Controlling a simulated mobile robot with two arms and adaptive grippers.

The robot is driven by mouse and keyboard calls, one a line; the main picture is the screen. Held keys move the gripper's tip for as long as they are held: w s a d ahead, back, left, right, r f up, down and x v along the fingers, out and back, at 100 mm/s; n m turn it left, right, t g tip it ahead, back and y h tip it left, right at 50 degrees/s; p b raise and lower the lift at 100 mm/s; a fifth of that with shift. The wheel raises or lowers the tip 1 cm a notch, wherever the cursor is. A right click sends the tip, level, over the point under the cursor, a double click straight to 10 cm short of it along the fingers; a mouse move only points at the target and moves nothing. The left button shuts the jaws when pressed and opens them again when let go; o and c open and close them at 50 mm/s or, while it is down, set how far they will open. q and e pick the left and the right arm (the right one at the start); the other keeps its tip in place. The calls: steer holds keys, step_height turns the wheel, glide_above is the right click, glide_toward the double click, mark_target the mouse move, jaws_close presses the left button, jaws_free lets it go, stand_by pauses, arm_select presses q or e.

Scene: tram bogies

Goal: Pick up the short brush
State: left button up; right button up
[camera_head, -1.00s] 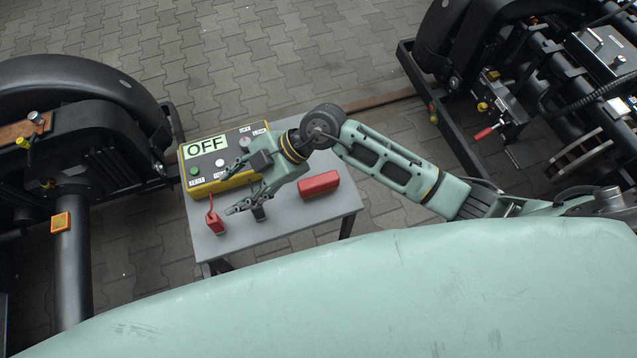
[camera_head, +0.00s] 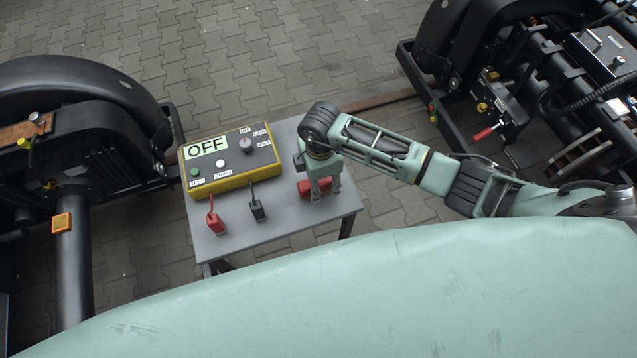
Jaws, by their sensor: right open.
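A short red block (camera_head: 316,185) lies on the right part of the grey table; it is the likeliest short brush, but I see no bristles. My right gripper (camera_head: 326,192) points down over it, open, with its fingers around the block's near side. The fingers and wrist hide part of the block. I cannot tell whether they touch it. My left gripper does not show.
The grey table (camera_head: 285,222) also holds a yellow and black control box (camera_head: 232,160) reading OFF, a small red piece (camera_head: 215,222) and a small black piece (camera_head: 257,209). Dark bogies stand left (camera_head: 75,130) and right (camera_head: 460,60).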

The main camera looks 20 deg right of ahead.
steer(key=shift+f, duration=0.6)
jaws_close()
